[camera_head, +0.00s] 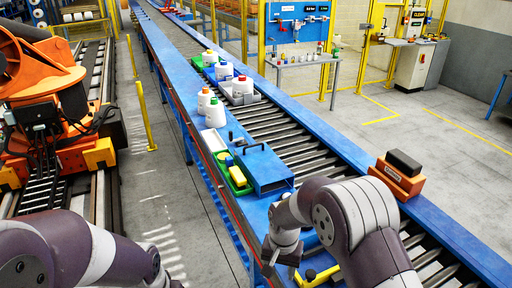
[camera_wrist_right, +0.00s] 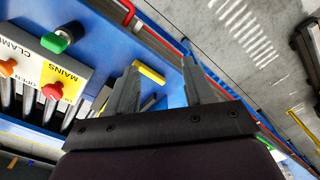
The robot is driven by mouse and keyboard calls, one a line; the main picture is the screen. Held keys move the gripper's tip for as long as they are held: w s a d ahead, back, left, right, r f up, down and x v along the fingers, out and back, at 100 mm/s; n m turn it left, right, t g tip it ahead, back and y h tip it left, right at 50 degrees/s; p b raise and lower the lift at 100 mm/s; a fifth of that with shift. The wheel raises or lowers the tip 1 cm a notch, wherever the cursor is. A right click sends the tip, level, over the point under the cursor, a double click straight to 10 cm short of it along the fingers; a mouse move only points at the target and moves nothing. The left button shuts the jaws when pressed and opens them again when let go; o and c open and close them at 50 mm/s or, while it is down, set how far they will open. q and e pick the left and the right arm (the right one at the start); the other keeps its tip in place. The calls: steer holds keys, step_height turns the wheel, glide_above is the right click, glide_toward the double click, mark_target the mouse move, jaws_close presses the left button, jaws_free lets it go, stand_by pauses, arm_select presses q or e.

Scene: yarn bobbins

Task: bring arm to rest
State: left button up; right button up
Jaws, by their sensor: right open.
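My right arm reaches in from the lower right of the head view, with its gripper (camera_head: 284,256) low over the near part of the conveyor. In the right wrist view the two fingers of my right gripper (camera_wrist_right: 162,85) stand apart with nothing held. A small yellow bar (camera_wrist_right: 149,73) shows beyond the fingers; I cannot tell if it touches them. My left arm (camera_head: 80,255) comes in at the lower left of the head view.
Orange and black blocks (camera_head: 397,178) sit on the right rail. The wrist view shows a panel with a green knob (camera_wrist_right: 55,42) and red knob (camera_wrist_right: 52,91).

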arm_select(q)
step_height(320, 180, down, 19)
steer(key=b, duration=1.8)
steer(key=shift+w+d+r+b, duration=0.2)
steer(key=shift+w+b, duration=0.1)
steer(key=shift+w, duration=0.1)
arm_select(e)
steer(key=s+d+f+n, duration=0.1)
steer(key=s+d+f, duration=0.4)
steer(key=s+d, duration=0.1)
steer(key=s+d+f+n+t, duration=0.1)
steer(key=s+d+f+n, duration=0.1)
steer(key=s+d+f, duration=0.3)
steer(key=shift+s+d, duration=0.6)
steer(key=shift+s, duration=1.45)
